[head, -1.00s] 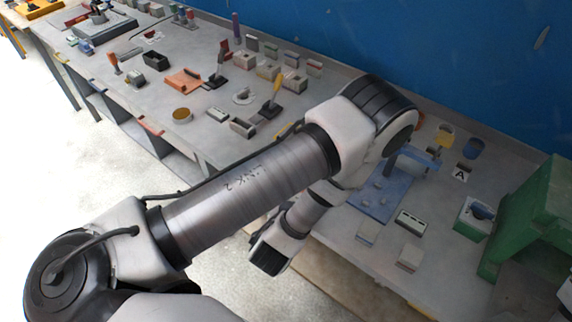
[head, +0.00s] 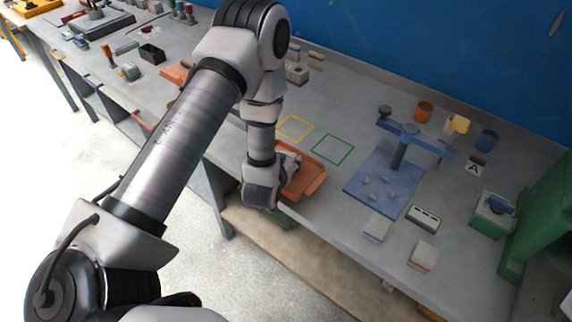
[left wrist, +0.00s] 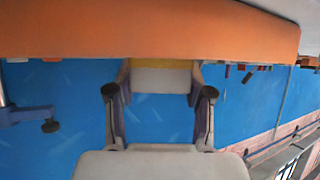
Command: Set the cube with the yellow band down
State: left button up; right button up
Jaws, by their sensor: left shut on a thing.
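My left gripper (left wrist: 158,95) is shut on a pale cube (left wrist: 160,80) with a yellow band (left wrist: 160,64). In the left wrist view the band side lies against the edge of the orange tray (left wrist: 150,35) in the picture; I cannot tell whether they touch. In the head view my left gripper (head: 288,162) is low at the near-left side of the orange tray (head: 311,184), and the cube is hidden there. My right gripper is not in view.
A yellow square outline (head: 295,128) and a green one (head: 333,149) lie empty behind the tray. A blue stand (head: 398,150) rises right of them. Pale blocks (head: 376,229) lie near the front edge. A green machine (head: 540,210) stands far right.

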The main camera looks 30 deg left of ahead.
pick_arm(q)
jog(key=shift+w+f, duration=0.1)
jog(key=shift+f, duration=0.05)
jog(key=o, duration=1.2)
jog(key=shift+p, duration=0.3)
jog(key=p+v, duration=0.2)
jog(key=v, duration=0.7)
jog(key=shift+d+r, duration=0.1)
jog(key=shift+r, duration=0.15)
jog(key=s+d+f+m+g+h, duration=0.1)
jog(key=s+d+f+g, duration=0.1)
jog(key=s+f+g, duration=0.2)
jog(key=s+d+f+m+g+h+p, duration=0.1)
jog(key=s+f+g, duration=0.3)
jog(key=s, duration=0.6)
jog(key=s+d+f+m+g+h+p, duration=0.1)
jog(key=s+d+f+g+h, duration=0.1)
jog(key=s+f, duration=0.3)
jog(key=shift+s+d+f+g, duration=0.1)
jog(key=shift+s+d+g, duration=0.15)
jog(key=shift+s+g, duration=0.25)
jog(key=shift+s+d+f+g, duration=0.1)
jog(key=shift+s+d+g, duration=0.2)
jog(key=shift+s+g, duration=0.15)
